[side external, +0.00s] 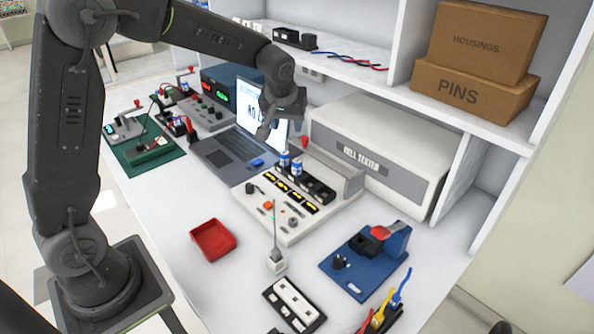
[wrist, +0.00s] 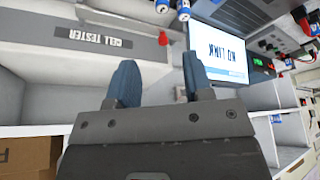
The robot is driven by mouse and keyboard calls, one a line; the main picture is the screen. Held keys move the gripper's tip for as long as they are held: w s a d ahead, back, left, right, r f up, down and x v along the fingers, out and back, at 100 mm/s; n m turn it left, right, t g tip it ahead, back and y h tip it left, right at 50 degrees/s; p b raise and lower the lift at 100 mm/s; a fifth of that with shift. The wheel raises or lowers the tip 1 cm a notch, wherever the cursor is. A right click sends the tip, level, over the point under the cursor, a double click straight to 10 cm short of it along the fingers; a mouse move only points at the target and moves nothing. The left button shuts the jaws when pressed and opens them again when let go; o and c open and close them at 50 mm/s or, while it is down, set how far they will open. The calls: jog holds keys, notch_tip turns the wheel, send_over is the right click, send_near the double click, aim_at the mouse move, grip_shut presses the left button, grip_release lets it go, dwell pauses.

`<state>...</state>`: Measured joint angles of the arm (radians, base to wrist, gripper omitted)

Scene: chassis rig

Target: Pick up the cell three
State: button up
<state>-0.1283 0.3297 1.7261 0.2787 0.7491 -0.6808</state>
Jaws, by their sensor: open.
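Two blue-and-white cells stand upright in a black holder on the white chassis rig (side external: 262,208) in the side view. One cell (side external: 284,160) is at the left and the other cell (side external: 297,168) is just right of it. They also show at the top edge of the wrist view, as one cell (wrist: 183,10) and another cell (wrist: 162,6). I cannot read which is cell three. My gripper (side external: 266,130) is above and left of the cells, in front of the laptop screen. Its jaws (wrist: 160,80) are open with nothing between them.
The cell tester (side external: 370,165) stands behind the rig, with a laptop (side external: 225,150) at its left. A red tray (side external: 213,240), a blue fixture (side external: 350,270) and a thin upright post (side external: 275,235) stand in front. The shelf (side external: 350,72) overhangs the back. White bench is clear around the red tray.

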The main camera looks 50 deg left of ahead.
jog(key=n, duration=0.2)
send_near(297, 161)
jog(key=shift+g, duration=0.3)
jog(key=x, duration=0.4)
jog(key=shift+w, duration=0.1)
jog(key=shift+x, duration=3.05)
jog(key=shift+w, duration=0.15)
jog(key=c, duration=0.7)
